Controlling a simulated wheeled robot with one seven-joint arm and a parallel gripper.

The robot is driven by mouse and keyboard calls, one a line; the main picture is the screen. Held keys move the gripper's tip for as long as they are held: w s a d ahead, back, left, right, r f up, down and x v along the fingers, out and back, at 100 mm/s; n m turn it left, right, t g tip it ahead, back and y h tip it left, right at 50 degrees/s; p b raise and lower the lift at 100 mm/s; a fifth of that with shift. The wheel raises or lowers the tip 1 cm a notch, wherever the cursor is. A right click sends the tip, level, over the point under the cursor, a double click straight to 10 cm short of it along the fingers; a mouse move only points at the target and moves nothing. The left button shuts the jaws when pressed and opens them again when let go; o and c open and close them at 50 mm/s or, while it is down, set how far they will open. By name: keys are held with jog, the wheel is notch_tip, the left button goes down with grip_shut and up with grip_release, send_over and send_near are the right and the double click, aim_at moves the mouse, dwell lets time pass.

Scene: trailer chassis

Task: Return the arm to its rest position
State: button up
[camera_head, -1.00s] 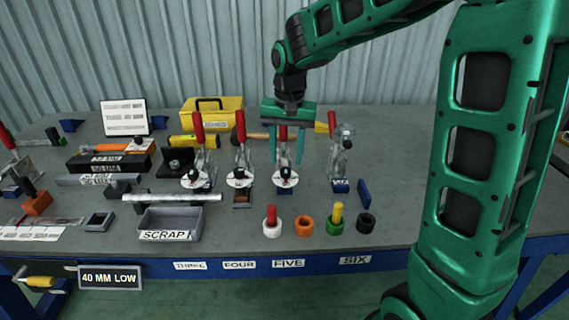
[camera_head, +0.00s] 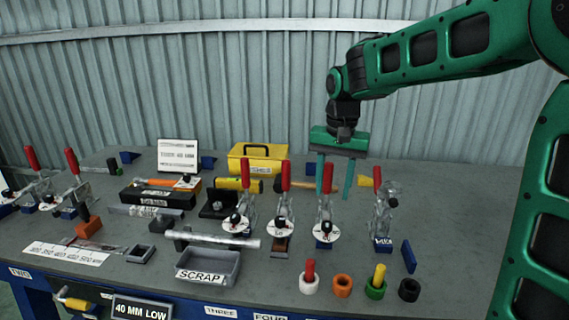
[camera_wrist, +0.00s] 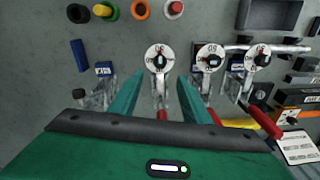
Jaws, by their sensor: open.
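My gripper (camera_head: 335,178) is green, with its two fingers apart and pointing down. In the wrist view my gripper (camera_wrist: 158,95) is open, and a clamp with a white round dial (camera_wrist: 160,57) shows beyond the fingertips. The same clamp, with a red handle (camera_head: 327,180), stands just in front of my gripper in the head view. My arm reaches in from the right, raised above the bench.
More red-handled clamps (camera_head: 285,178) stand to the left, and a clear-bodied clamp (camera_head: 384,215) to the right. A yellow toolbox (camera_head: 258,158) sits behind. A scrap tray (camera_head: 232,268) and several coloured cups (camera_head: 342,286) line the front. The bench (camera_head: 465,215) is bare at right; a corrugated wall stands behind.

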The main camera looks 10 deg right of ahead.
jog(key=s+d+f, duration=0.2)
jog(key=s+d, duration=1)
jog(key=s, duration=0.3)
jog(key=s+d+f, duration=0.2)
jog(key=s, duration=0.6)
jog(key=s+d+f, duration=0.2)
jog(key=s+f, duration=0.1)
jog(key=s, duration=0.4)
jog(key=shift+s+d+f+m+g, duration=0.15)
jog(key=shift+s+d+m+g, duration=0.15)
jog(key=shift+s+m, duration=0.1)
jog(key=shift+w, duration=0.1)
jog(key=shift+w+f, duration=0.25)
jog(key=shift+w, duration=0.35)
